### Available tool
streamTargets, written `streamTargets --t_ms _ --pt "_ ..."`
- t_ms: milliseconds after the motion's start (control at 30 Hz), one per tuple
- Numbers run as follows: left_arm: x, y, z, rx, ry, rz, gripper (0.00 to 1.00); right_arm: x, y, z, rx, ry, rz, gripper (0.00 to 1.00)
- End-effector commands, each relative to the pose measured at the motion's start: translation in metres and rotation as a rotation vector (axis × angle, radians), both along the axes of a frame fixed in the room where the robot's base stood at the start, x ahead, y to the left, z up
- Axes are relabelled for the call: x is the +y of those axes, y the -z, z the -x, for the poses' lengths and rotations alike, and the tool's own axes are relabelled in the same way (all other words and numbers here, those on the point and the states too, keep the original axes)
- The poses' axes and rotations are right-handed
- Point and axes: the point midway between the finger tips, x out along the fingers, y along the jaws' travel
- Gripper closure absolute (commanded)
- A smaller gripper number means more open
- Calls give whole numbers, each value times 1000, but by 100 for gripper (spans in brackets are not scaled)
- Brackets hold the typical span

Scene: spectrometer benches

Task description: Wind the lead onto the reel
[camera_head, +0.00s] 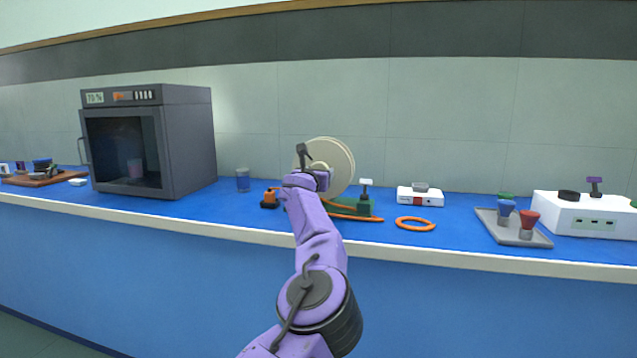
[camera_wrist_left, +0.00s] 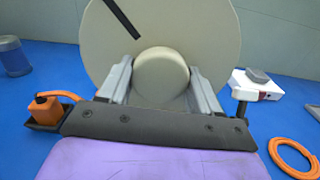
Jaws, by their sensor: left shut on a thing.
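The cream reel (camera_head: 338,160) stands upright on a green base (camera_head: 352,206) on the blue bench. My left gripper (camera_wrist_left: 160,78) is shut on the round knob at the middle of the reel's face, one finger on each side; it also shows in the wrist view. In the head view the arm hides the lower left of the reel. The orange lead (camera_head: 358,217) runs along the bench in front of the base, and an orange loop (camera_head: 415,224) lies flat to the right. An orange plug (camera_wrist_left: 46,108) sits in a black holder at left. My right gripper is out of view.
A grey oven-like cabinet (camera_head: 182,140) and a blue cup (camera_head: 243,180) stand to the left. A white box (camera_head: 420,198) stands right of the reel. Further right are a grey tray (camera_head: 510,236) with coloured knobbed pieces and a larger white instrument (camera_head: 580,215).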

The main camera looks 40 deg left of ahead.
Motion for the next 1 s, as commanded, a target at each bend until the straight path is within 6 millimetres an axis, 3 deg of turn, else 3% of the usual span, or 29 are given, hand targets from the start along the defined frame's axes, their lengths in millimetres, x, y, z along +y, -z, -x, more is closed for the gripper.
streamTargets --t_ms 33,600,1000 --pt "-1 15 -2 30 3 -32 91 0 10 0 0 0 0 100" --pt "0 13 -2 252 7 -485 91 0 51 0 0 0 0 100" --pt "1 11 -2 334 8 -650 91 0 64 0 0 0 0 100"
